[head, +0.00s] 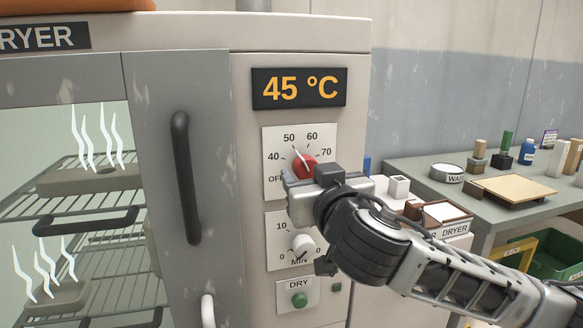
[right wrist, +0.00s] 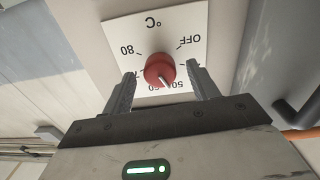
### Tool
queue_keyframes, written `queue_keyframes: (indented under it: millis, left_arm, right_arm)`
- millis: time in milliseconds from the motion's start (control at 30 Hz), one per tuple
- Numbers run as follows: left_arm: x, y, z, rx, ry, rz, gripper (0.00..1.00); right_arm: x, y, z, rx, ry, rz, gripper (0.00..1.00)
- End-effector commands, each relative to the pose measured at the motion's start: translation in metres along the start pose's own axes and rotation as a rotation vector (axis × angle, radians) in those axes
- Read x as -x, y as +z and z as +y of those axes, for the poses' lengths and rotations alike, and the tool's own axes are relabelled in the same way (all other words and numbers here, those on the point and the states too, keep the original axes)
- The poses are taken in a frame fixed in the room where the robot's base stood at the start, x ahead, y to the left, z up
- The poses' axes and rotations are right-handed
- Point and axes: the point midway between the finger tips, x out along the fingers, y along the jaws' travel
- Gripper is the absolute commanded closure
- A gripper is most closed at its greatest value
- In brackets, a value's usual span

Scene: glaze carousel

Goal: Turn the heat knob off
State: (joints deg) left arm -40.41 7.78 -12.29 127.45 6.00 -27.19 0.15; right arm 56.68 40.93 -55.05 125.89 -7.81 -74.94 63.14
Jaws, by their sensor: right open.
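The red heat knob (head: 304,163) sits on a white dial plate (head: 272,140) on the dryer front, with its white pointer near 50. The display (head: 299,88) above reads 45 °C. My right gripper (head: 302,174) is at the knob and partly hides it and the dial's lower part. In the right wrist view the knob (right wrist: 154,68) lies between the two open fingers of the gripper (right wrist: 161,75), with a gap visible on each side. The OFF mark shows at the dial's lower left in the head view. My left gripper is not in view.
Below are a minute timer knob (head: 302,246) and a green DRY button (head: 299,300). The dryer door with its black handle (head: 186,178) is left of the dial; steaming pieces sit on racks behind its glass. A cluttered bench (head: 430,178) stands to the right.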

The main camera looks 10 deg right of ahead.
Motion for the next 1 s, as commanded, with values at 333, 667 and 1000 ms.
queue_keyframes:
  millis: [333,667,1000]
  left_arm:
    - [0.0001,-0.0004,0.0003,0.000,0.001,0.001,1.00]
    - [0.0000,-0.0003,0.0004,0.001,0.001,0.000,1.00]
    - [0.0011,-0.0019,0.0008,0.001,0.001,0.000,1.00]
  right_arm:
    - [-0.0051,0.0003,0.0063,0.000,0.012,-0.001,0.41]
    - [-0.0049,0.0004,0.0062,0.000,0.012,-0.001,0.85]
    - [-0.0049,0.0012,0.0063,0.034,0.012,-0.003,0.85]
